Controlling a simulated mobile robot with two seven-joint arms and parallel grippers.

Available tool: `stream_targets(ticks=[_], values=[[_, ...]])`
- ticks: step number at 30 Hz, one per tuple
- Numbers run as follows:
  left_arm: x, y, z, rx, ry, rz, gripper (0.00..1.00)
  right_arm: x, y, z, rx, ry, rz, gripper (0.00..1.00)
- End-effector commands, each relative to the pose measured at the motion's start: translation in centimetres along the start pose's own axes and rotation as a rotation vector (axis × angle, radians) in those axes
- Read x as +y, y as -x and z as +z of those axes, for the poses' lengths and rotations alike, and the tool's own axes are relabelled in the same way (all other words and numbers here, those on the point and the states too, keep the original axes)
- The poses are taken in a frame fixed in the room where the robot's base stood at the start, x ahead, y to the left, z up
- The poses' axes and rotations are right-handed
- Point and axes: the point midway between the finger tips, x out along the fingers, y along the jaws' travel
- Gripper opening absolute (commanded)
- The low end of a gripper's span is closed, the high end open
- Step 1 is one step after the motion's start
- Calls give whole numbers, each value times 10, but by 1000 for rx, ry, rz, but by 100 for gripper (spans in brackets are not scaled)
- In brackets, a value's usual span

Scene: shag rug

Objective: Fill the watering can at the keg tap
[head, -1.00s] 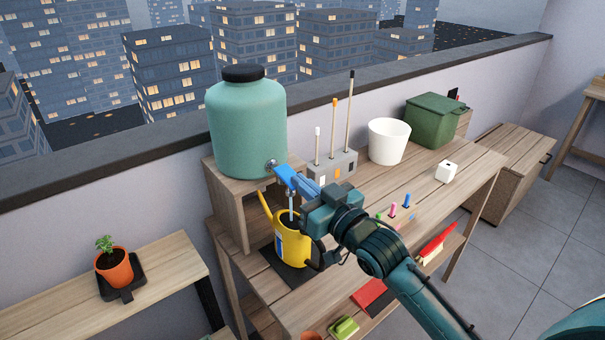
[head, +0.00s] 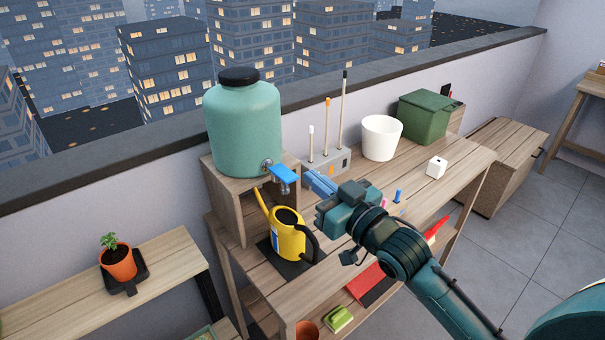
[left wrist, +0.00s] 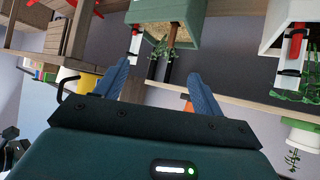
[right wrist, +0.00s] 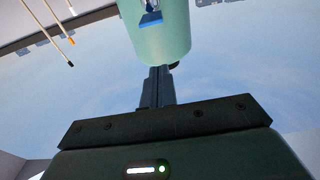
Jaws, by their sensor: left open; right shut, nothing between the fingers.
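The green keg (head: 243,130) with a black lid stands on a wooden riser. Its tap has a blue lever (head: 285,173) and a spout pointing down. The yellow watering can (head: 291,243) stands upright on a dark mat (head: 262,247) below the tap, its black handle to the right. Its top opening is dark; I cannot tell the water level. My right gripper (head: 308,175) is shut and empty, apart from the lever and to its right. In the right wrist view its fingers (right wrist: 158,70) point toward the keg (right wrist: 165,42). My left gripper (left wrist: 159,68) is open and empty in the left wrist view.
A grey block with upright sticks (head: 328,163), a white pot (head: 381,138) and a green bin (head: 423,118) stand along the back of the bench. A small white box (head: 436,167) is further right. A potted plant (head: 118,262) stands on the left bench.

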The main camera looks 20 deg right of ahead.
Motion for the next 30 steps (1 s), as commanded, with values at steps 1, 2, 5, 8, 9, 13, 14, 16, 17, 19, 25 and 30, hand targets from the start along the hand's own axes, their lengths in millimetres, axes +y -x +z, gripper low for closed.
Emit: stream_targets(ticks=[1, 2, 5, 8, 9, 13, 14, 16, 17, 19, 25, 30], values=[[1, -2, 2, 5, -2, 3, 69, 0, 12, 2, -2, 0, -1, 0], [1, -2, 1, 7, -3, 4, 69, 0, 17, 1, -2, 1, 0, 0], [2, -2, 0, 14, -5, 8, 69, 0, 32, -2, -1, 1, 0, 0], [3, -2, 0, 18, -6, 10, 69, 0, 42, -4, 0, 1, 0, 0], [3, -2, 0, 18, -6, 11, 69, 0, 45, -5, 0, 1, 1, 0], [4, -2, -1, 19, -7, 14, 69, 0, 49, -6, 1, 0, 0, 0], [4, -2, -1, 20, -7, 14, 69, 0, 50, -7, 1, 0, 0, 0], [5, -2, -1, 20, -8, 15, 69, 0, 50, -7, 2, 0, 0, 0], [5, -2, -1, 19, -8, 15, 69, 0, 50, -7, 2, 0, 0, 0], [5, -2, 0, 18, -10, 16, 69, 0, 50, -7, 2, 0, 0, 0], [5, -1, 1, 16, -10, 16, 69, 0, 49, -7, 1, 0, 0, 0], [4, -1, 1, 16, -10, 16, 69, -1, 51, 5, -22, -4, 7, 0]])
